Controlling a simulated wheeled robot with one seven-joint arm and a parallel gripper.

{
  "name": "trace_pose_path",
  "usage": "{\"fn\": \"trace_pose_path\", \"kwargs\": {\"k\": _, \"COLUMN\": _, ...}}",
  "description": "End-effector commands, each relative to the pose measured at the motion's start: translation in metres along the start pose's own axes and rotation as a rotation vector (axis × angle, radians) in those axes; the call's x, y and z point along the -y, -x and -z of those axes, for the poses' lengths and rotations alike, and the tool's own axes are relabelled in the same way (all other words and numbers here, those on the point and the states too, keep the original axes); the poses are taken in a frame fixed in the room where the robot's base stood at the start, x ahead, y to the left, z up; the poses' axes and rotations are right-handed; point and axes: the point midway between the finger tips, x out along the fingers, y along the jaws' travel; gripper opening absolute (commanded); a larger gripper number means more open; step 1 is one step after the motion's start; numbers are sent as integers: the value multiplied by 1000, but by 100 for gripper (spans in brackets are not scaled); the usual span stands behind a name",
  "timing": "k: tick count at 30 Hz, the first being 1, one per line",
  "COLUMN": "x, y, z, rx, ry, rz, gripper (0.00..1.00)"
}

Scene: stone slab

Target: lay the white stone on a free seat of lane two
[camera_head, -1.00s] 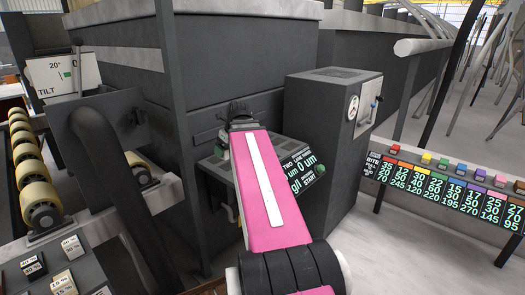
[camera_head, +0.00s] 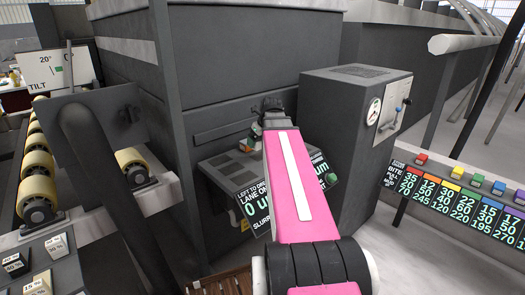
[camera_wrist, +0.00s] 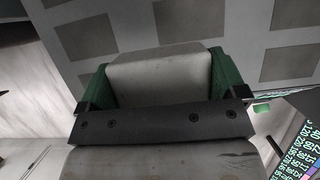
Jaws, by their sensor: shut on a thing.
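My gripper (camera_wrist: 160,85) is shut on a pale, grey-white stone (camera_wrist: 160,72), held between its two green finger pads in the wrist view. The slab (camera_wrist: 240,38) with dark rectangular seats (camera_wrist: 188,18) lies beyond the stone. Whether the stone touches the slab, I cannot tell. In the head view the slab (camera_head: 222,158) shows left of my pink arm, with several dark seats. My arm hides its right part. Which seats belong to lane two cannot be read. The seats in sight look bare.
A dark cabinet with a gauge (camera_head: 355,125) stands right. A colour-coded board (camera_head: 465,200) is farther right. Rollers (camera_head: 38,185) and a tilt sign (camera_head: 55,68) are left.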

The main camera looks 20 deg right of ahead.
Motion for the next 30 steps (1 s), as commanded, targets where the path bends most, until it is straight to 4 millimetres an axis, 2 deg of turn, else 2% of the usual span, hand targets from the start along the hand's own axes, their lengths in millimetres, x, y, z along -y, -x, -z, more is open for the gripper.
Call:
{"fn": "trace_pose_path", "kwargs": {"k": 3, "x": 20, "y": -21, "z": -13, "rx": -1, "ry": 0, "rz": -1, "gripper": 60}}
{"fn": "trace_pose_path", "kwargs": {"k": 9, "x": 40, "y": -43, "z": -22, "rx": -1, "ry": 0, "rz": 0, "gripper": 60}}
{"fn": "trace_pose_path", "kwargs": {"k": 17, "x": 43, "y": -54, "z": -20, "rx": -1, "ry": 0, "rz": 0, "gripper": 60}}
{"fn": "trace_pose_path", "kwargs": {"k": 25, "x": 43, "y": -82, "z": -8, "rx": -1, "ry": 1, "rz": -1, "gripper": 60}}
{"fn": "trace_pose_path", "kwargs": {"k": 30, "x": 43, "y": -85, "z": -7, "rx": 0, "ry": 1, "rz": 0, "gripper": 60}}
